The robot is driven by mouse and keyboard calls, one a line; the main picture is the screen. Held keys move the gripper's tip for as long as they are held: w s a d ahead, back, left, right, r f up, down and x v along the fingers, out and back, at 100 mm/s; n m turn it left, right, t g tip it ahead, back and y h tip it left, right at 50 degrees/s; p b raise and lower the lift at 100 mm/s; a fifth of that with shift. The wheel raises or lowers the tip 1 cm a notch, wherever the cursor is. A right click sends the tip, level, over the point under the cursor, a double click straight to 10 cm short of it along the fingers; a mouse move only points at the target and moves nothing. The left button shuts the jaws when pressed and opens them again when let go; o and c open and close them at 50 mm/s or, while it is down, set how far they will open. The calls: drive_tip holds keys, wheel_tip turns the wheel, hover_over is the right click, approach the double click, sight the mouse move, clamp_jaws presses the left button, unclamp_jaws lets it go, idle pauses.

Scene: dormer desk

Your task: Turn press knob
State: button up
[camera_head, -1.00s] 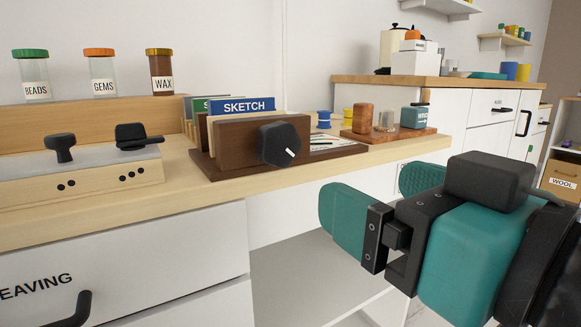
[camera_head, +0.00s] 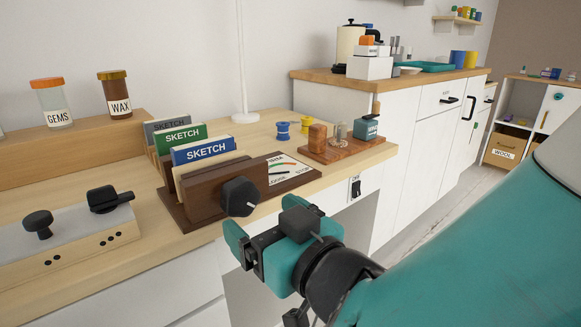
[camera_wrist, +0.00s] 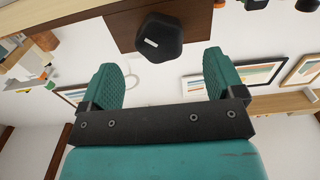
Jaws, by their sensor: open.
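The press knob (camera_head: 240,196) is a black, many-sided knob with a white mark, on the front of a brown wooden press (camera_head: 212,181) that holds sketch books. It also shows in the wrist view (camera_wrist: 160,40), at the top middle, just beyond and between my two fingertips. My gripper (camera_head: 262,238) is teal with a black bracket, and its fingers are open and empty. In the head view it is below and slightly right of the knob. It appears apart from the knob; the exact gap is hard to tell.
A metal panel with two black handles (camera_head: 104,199) stands left of the press. A wooden board with small items (camera_head: 330,150) is to the right. Drawers (camera_head: 165,300) lie below.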

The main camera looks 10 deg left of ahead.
sight(245, 204)
drive_tip(key=p+x, duration=0.1)
drive_tip(key=x, duration=0.1)
drive_tip(key=p+x, duration=0.2)
drive_tip(key=shift+w+a+r, duration=0.1)
drive_tip(key=shift+w+r, duration=0.05)
drive_tip(key=shift+r, duration=0.1)
drive_tip(key=shift+w+a+f+p, duration=0.25)
drive_tip(key=shift+w+a+p, duration=0.15)
drive_tip(key=shift+w+a, duration=0.15)
drive_tip(key=shift+s, duration=0.1)
drive_tip(key=c, duration=0.9)
